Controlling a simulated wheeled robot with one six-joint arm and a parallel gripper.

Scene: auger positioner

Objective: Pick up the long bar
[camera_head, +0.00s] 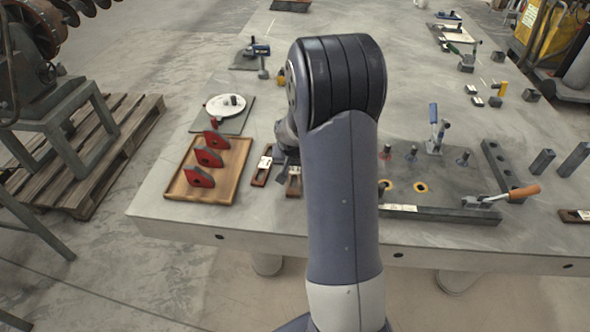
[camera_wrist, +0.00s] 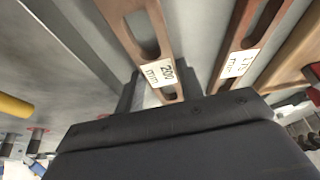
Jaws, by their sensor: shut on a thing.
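The long bar, a reddish-brown slotted bar with a white "200 mm" label (camera_wrist: 143,35), runs up from my gripper (camera_wrist: 158,92) in the wrist view. Its labelled end lies between my dark fingers, and they are shut on it. In the head view the bar (camera_head: 294,186) shows only in part beside my arm, which hides most of my gripper. I cannot tell whether the bar is clear of the table. A similar bar with a smaller-looking number on its label (camera_wrist: 247,45) lies to its right in the wrist view, apart from my fingers; in the head view it (camera_head: 261,172) is on the left.
A wooden tray (camera_head: 172,191) with red-and-black pieces stands left of the bars. Behind it is a plate with a white disc (camera_head: 226,106). Right of my arm are a fixture with a long dark rail (camera_head: 440,214) and an orange-handled clamp (camera_head: 510,195). Another labelled bar (camera_head: 574,215) lies far right.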

